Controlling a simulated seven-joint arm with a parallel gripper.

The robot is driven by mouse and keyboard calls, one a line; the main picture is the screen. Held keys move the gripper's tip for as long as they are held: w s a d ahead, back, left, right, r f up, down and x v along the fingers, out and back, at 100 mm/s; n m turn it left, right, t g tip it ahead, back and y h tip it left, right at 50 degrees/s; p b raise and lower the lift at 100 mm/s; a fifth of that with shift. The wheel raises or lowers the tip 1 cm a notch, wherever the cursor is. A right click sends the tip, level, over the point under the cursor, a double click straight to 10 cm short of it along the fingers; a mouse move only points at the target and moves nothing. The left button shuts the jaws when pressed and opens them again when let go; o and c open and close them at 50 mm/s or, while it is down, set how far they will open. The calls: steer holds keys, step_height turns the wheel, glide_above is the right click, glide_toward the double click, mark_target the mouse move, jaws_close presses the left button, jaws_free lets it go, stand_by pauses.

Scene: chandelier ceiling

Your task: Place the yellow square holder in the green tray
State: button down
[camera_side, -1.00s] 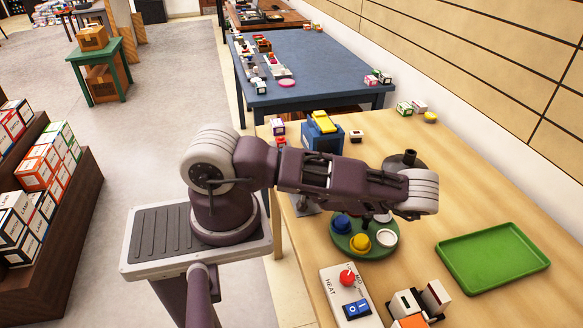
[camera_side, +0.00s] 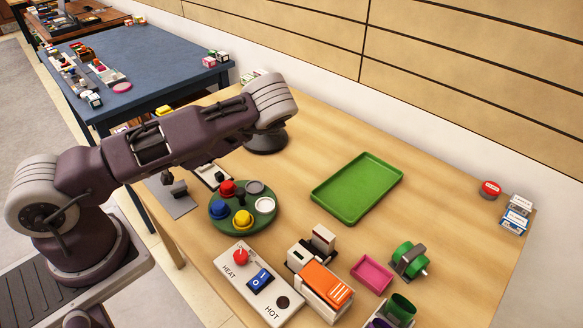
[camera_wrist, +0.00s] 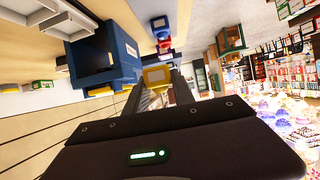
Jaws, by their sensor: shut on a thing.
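The yellow square holder (camera_wrist: 157,76) shows in the wrist view between the tips of my gripper (camera_wrist: 165,86), which is shut on it. The fingers partly cover it. In the side view, my gripper and the holder are hidden behind my arm. The green tray (camera_side: 357,188) is rectangular, empty and flat on the wooden table, right of my arm in the side view. I cannot make it out in the wrist view.
A round green tray (camera_side: 215,222) with coloured knobs stands left of the green tray. A heat switch panel (camera_side: 258,283), an orange-topped box (camera_side: 326,288) and a pink tray (camera_side: 371,274) lie in front. A dark round-based object (camera_side: 266,142) stands below my wrist. A blue box (camera_wrist: 120,62) is near my gripper.

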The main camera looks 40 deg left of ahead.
steer(key=w+d+m+t, duration=0.1)
steer(key=w, duration=0.2)
steer(key=w+d+f+m+t, duration=0.1)
steer(key=w+d+t, duration=0.1)
steer(key=w, duration=0.1)
steer(key=w+d+m+t+h, duration=0.1)
steer(key=w+d, duration=0.1)
steer(key=w, duration=0.2)
steer(key=shift+w+d+f+m, duration=0.15)
steer(key=shift+f+m, duration=0.1)
steer(key=shift+m, duration=0.15)
steer(key=w+d+m+t+h, duration=0.3)
steer(key=w+d+m+t, duration=0.2)
steer(key=w+d, duration=0.6)
steer(key=r+m+t+h, duration=0.2)
steer(key=m+t+h, duration=0.1)
steer(key=m+h, duration=0.55)
glide_above(345, 199)
step_height(345, 199, down, 10)
steer(key=shift+f, duration=0.1)
steer(key=c, duration=1.1)
jaws_free()
steer(key=shift+o, duration=0.2)
